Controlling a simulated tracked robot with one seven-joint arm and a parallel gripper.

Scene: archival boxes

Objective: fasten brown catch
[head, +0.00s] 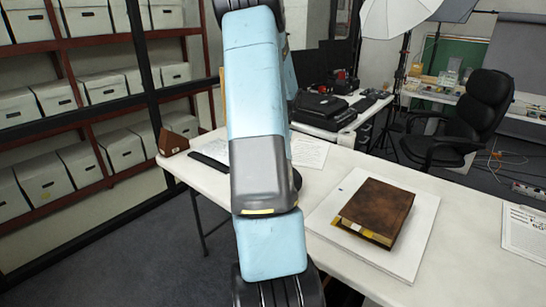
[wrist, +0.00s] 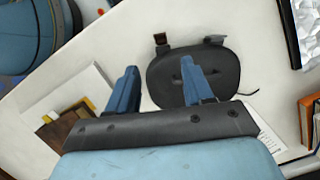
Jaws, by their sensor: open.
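In the wrist view a dark oval plate (wrist: 215,75) lies on the white table. A small brown piece (wrist: 161,38), which looks like the brown catch, stands at its upper left edge. A similar darker piece (wrist: 214,39) stands at its upper right edge. I cannot tell whether either is fastened. My gripper (wrist: 160,64) is open and empty, its two blue fingers apart. In the picture the right finger overlaps the plate and the left one is beside it. In the head view my arm hides most of this spot.
A brown book-like box (head: 378,208) with a yellow edge lies on a white board (head: 330,205) to the right. A brown wedge-shaped box (head: 172,143) stands at the table's far left end. Papers (head: 310,153) lie behind my arm. Orange books (wrist: 307,122) show at the wrist view's right edge.

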